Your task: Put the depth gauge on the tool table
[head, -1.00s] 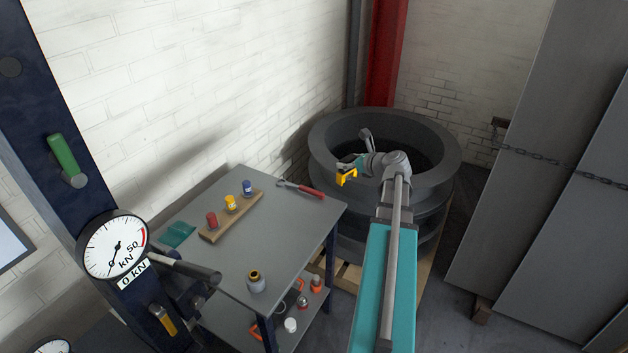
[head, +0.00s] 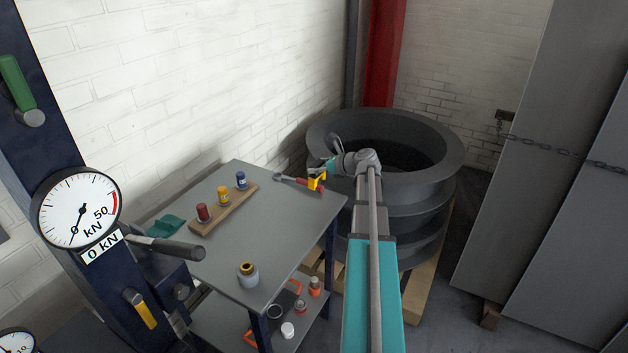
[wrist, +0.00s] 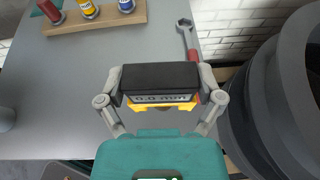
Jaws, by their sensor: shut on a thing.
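The depth gauge (wrist: 160,90) is a dark block with a yellow part and a display reading "0.0 mm". My gripper (wrist: 160,98) is shut on it, with a finger at each side. In the head view the gauge's yellow part (head: 317,181) shows small at the end of my arm, by the table's far right edge. The tool table (head: 262,215) has a grey top. In the wrist view the tabletop (wrist: 60,95) lies below and to the left of the gauge. I cannot tell the height of the gauge above it.
A wooden block with red, yellow and blue bottles (head: 223,209) and a red-handled wrench (head: 289,178) lie at the table's back. A jar (head: 248,274) stands near its front. Large dark rings (head: 440,150) are stacked right of the table. The tabletop's middle is clear.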

